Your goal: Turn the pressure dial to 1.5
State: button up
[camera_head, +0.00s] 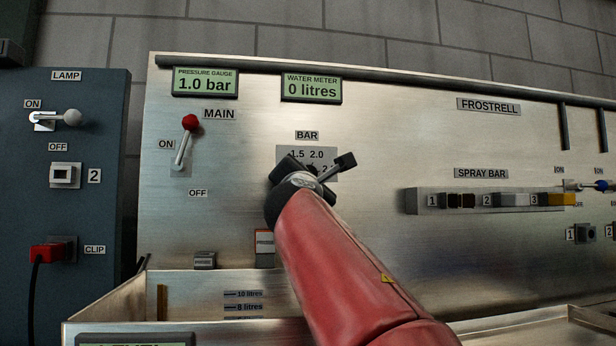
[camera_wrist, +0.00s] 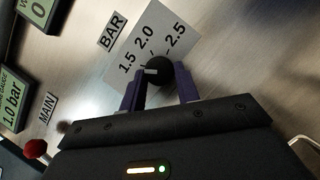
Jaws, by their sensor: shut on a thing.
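The pressure dial is a round black knob (camera_wrist: 159,69) on a pale scale plate (camera_wrist: 142,42) marked 1.5, 2.0 and 2.5 under the label BAR. A pale mark shows on the knob's left side; I cannot tell exactly which value it points at. My gripper (camera_wrist: 160,84) is shut on the knob, one purple finger on each side. In the head view my gripper (camera_head: 317,172) covers most of the dial and the plate's lower left. The pressure gauge (camera_head: 205,83) reads 1.0 bar.
The red-knobbed MAIN lever (camera_head: 187,138) points up, left of the dial. The water meter (camera_head: 311,88) above reads 0 litres. Spray bar switches (camera_head: 495,200) are at the right. A metal trough wall (camera_head: 105,306) stands below. The panel around the dial is mostly bare.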

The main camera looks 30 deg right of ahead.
jog(key=shift+m+g, duration=0.4)
jog(key=shift+m, duration=0.6)
jog(key=shift+r+h, duration=0.1)
jog(key=shift+h, duration=0.2)
jog(key=o, duration=1)
jog(key=shift+c, duration=0.2)
jog(key=b+v, duration=0.2)
jog(key=v, duration=0.6)
jog(key=shift+b, duration=0.3)
